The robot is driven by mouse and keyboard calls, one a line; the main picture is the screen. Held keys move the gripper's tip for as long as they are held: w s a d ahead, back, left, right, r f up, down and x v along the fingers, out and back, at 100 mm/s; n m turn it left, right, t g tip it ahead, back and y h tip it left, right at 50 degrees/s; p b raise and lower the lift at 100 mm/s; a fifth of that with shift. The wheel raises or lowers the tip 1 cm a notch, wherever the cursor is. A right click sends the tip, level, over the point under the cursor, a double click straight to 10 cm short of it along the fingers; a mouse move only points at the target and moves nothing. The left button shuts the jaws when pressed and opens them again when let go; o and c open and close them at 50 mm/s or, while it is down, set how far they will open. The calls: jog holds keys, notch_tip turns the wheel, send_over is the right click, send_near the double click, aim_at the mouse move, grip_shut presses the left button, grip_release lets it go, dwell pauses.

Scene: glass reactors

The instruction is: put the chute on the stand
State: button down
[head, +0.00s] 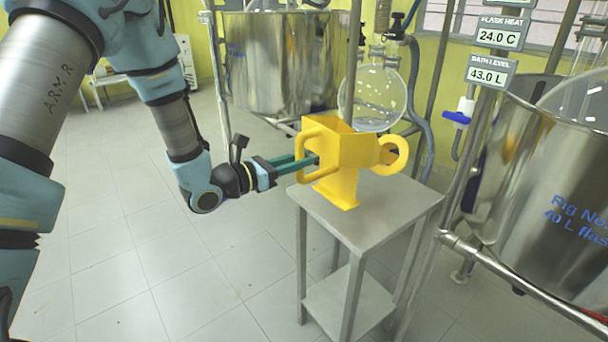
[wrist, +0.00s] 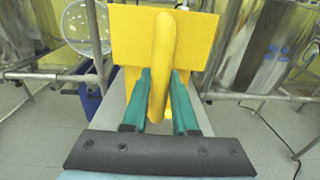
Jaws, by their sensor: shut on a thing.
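The yellow chute (head: 340,170) has a wide open top, a narrower lower part and a loop handle on each side. It looks upright at the grey metal stand (head: 388,205), over the left part of its top. I cannot tell whether its bottom touches the top. My gripper (head: 312,160) reaches in from the left and is shut on the chute's near handle. In the wrist view the green fingers (wrist: 159,95) lie on both sides of the handle (wrist: 162,60), with the chute's yellow wall (wrist: 200,40) behind. The stand's top is mostly hidden there.
A round glass flask (head: 378,95) hangs behind the stand. A steel vessel (head: 285,60) stands at the back, and another (head: 550,165) at the right behind a metal rail (head: 520,280). Grey hoses run near the flask. The tiled floor (head: 130,240) at left is clear.

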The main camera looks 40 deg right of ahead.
aim_at(298, 175)
jog(key=shift+f+p, duration=0.6)
jog(key=shift+f, duration=1.55)
jog(key=c, duration=0.7)
grip_release()
jog(key=a+b, duration=0.1)
jog(key=a, duration=0.3)
jog(key=w+a+b, duration=0.1)
jog(key=a+b, duration=0.1)
jog(key=a, duration=0.2)
jog(key=a+b, duration=0.2)
jog(key=a, duration=0.2)
jog(key=shift+w+r, duration=0.15)
jog(key=shift+r, duration=0.05)
